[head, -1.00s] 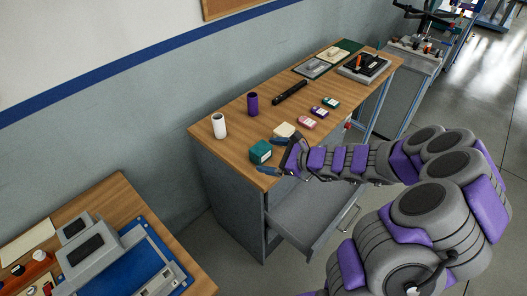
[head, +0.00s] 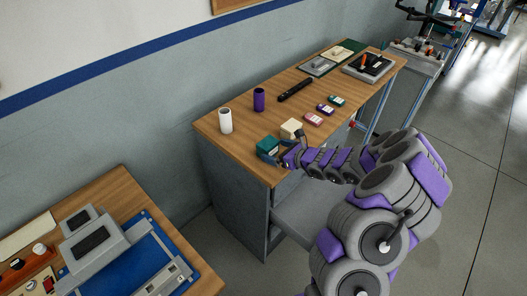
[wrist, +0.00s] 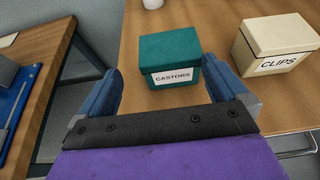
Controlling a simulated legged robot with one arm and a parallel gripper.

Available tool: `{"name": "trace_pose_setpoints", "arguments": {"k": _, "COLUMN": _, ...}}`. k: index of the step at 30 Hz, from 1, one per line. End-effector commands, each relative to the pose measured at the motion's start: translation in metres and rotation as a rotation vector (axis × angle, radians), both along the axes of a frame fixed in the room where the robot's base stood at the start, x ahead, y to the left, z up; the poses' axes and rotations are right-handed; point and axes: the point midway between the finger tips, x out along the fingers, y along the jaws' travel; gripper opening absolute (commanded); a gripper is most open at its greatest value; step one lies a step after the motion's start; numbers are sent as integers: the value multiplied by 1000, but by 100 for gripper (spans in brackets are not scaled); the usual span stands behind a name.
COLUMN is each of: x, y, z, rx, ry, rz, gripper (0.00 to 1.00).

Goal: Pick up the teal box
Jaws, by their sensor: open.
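The teal box (wrist: 168,50) has a white label reading "CASTORS" and sits on the wooden tabletop. In the head view the teal box (head: 267,145) is near the table's front left corner, partly hidden by my gripper. My gripper (wrist: 162,88) is open, with one blue finger to the left of the box and the other at its right side. The box's near part lies between or just beyond the fingertips; I cannot tell if they touch it. In the head view my gripper (head: 270,156) is low beside the box.
A cream "CLIPS" box (wrist: 275,42) stands close to the right of the teal box. A white cylinder (head: 225,121) and a purple cylinder (head: 259,99) stand behind. Small boxes (head: 313,119) lie further right. An open drawer (head: 300,212) juts out below the tabletop.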

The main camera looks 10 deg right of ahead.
Motion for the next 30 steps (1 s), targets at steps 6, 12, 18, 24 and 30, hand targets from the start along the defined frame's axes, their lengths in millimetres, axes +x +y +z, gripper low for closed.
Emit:
{"name": "trace_pose_setpoints", "arguments": {"k": 6, "x": 17, "y": 5, "z": -11, "rx": 7, "ry": 0, "rz": 0, "gripper": 100}}
{"name": "trace_pose_setpoints", "arguments": {"k": 12, "x": 26, "y": 19, "z": -21, "rx": -1, "ry": 1, "rz": 1, "gripper": 100}}
{"name": "trace_pose_setpoints", "arguments": {"k": 18, "x": 45, "y": 40, "z": -39, "rx": -10, "ry": 1, "rz": 2, "gripper": 100}}
{"name": "trace_pose_setpoints", "arguments": {"k": 24, "x": 53, "y": 39, "z": -41, "rx": -1, "ry": 2, "rz": -1, "gripper": 100}}
{"name": "trace_pose_setpoints", "arguments": {"k": 30, "x": 53, "y": 34, "z": -40, "rx": 5, "ry": 0, "rz": -3, "gripper": 98}}
